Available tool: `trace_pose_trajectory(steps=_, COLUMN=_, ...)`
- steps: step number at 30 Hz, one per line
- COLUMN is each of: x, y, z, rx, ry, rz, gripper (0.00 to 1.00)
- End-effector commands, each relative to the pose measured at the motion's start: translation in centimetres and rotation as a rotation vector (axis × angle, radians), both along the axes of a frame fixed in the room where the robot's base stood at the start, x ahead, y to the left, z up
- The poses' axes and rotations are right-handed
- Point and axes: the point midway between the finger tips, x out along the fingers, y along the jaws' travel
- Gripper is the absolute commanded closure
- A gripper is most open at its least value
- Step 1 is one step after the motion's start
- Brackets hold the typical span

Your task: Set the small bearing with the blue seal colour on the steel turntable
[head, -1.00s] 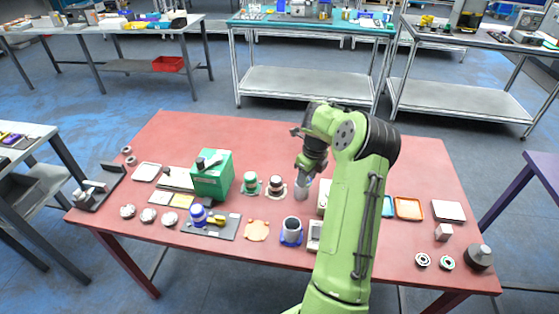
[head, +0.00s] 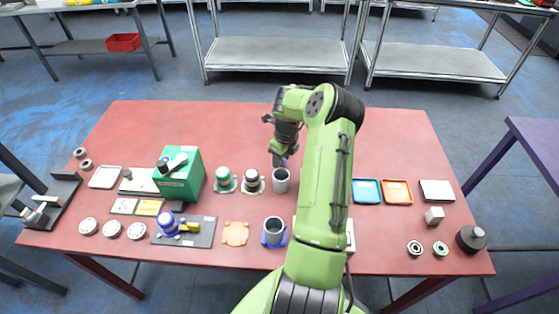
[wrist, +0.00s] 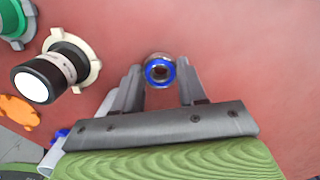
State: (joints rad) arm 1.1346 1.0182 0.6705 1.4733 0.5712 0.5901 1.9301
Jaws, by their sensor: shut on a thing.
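In the wrist view, a small ring-shaped bearing with a blue seal (wrist: 160,72) sits between the fingertips of my gripper (wrist: 160,80), which is shut on it. In the head view my gripper (head: 280,160) is over the red table, just behind and above a grey cup (head: 280,182). The arm partly blocks the view there, and the bearing is too small to make out clearly. I cannot tell for sure which thing is the steel turntable.
A black-and-white cylinder on a cream base (wrist: 45,75) stands left of my gripper. A green box (head: 180,178), an orange plate (head: 235,234) and a blue-footed cup (head: 273,233) are nearby. Blue and orange trays (head: 397,192) lie right. The table's back is clear.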

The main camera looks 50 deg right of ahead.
Motion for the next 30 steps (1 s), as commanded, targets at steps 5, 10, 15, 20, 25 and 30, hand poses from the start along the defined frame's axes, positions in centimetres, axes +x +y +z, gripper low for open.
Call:
trace_pose_trajectory(steps=5, x=0.0, y=0.0, z=-1.1, rx=-0.001, ry=0.000, rz=0.000, gripper=0.90)
trace_pose_trajectory(steps=10, x=0.0, y=0.0, z=-1.3, rx=-0.001, ry=0.000, rz=0.000, gripper=0.90)
trace_pose_trajectory(steps=15, x=0.0, y=0.0, z=-1.4, rx=0.000, ry=0.000, rz=0.001, gripper=0.41)
trace_pose_trajectory(steps=20, x=0.0, y=0.0, z=-1.3, rx=0.000, ry=0.000, rz=0.000, gripper=0.34)
trace_pose_trajectory(steps=25, x=0.0, y=0.0, z=-1.1, rx=-0.001, ry=0.000, rz=0.000, gripper=0.34)
trace_pose_trajectory(steps=30, x=-0.2, y=-0.1, z=1.7, rx=-0.005, ry=-0.002, rz=0.000, gripper=0.34)
